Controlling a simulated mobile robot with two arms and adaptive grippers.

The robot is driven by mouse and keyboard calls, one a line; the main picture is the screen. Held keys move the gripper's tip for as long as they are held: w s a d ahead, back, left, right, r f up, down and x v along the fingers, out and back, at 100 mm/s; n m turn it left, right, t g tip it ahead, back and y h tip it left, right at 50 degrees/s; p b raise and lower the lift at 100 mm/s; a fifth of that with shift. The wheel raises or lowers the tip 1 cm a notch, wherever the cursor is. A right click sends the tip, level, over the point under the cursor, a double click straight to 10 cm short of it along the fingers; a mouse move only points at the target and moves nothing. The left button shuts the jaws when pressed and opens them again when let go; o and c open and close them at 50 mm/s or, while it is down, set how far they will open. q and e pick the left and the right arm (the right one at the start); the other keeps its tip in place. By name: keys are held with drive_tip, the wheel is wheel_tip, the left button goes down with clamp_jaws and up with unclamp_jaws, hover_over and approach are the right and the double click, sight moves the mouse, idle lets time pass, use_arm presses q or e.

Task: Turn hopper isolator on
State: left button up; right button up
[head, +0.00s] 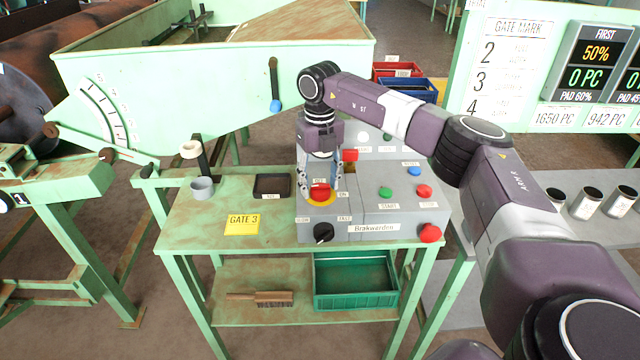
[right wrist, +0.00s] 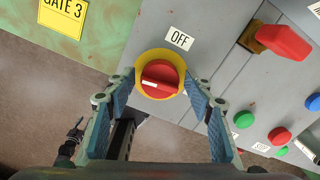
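The isolator is a red rotary knob (head: 320,192) on a yellow ring, on the top of the grey control box (head: 374,205). It also shows in the right wrist view as a red knob (right wrist: 160,78) with a pale mark across it, beside an "OFF" label (right wrist: 180,38). In the head view a small label at the knob's right seems to read "ON". My right gripper (head: 320,178) points down over the knob. In the wrist view its open fingers (right wrist: 160,92) stand on either side of the knob, with gaps visible. My left gripper is not in view.
A red lever handle (right wrist: 284,42) and several coloured buttons are close by on the box. A black selector (head: 323,233) and a red mushroom button (head: 430,233) are on its front.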

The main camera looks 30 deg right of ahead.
sight(320, 185)
drive_tip(key=shift+o, duration=0.2)
wheel_tip(320, 185, up, 12)
idle(0.5)
drive_tip(key=shift+f, duration=0.1)
idle(0.3)
